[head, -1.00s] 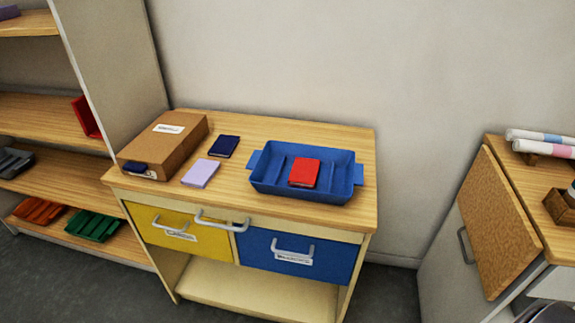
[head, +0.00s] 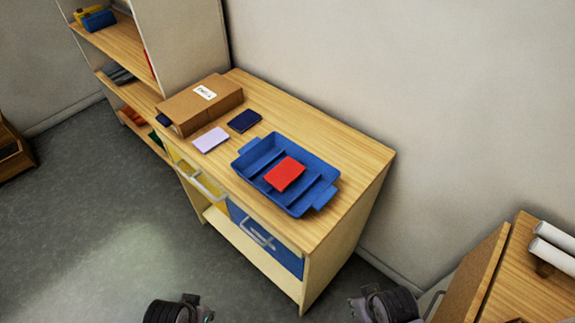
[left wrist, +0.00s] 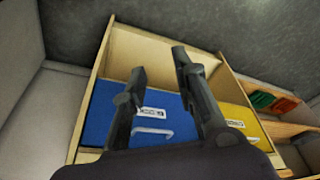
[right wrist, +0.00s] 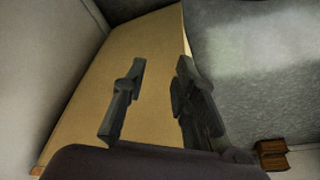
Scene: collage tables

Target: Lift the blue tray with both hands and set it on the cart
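The blue tray (head: 252,176), with a tab handle at each end, lies on the wooden top of a drawer cabinet (head: 350,160). A red book (head: 284,174) lies in the tray. I cannot make out a cart for certain. My left gripper (head: 190,306) and right gripper (head: 368,304) show only partly at the bottom edge of the head view, both well short of the tray. In the left wrist view, the left fingers (left wrist: 160,66) are apart and empty, facing the cabinet's drawers. In the right wrist view, the right fingers (right wrist: 162,70) are apart and empty before a tan panel.
A brown box (head: 190,108), a lilac book (head: 210,140) and a navy book (head: 244,121) lie on the cabinet left of the tray. Shelves (head: 115,45) stand at left. Another wooden unit (head: 520,285) with white rolls is at lower right. The floor at lower left is clear.

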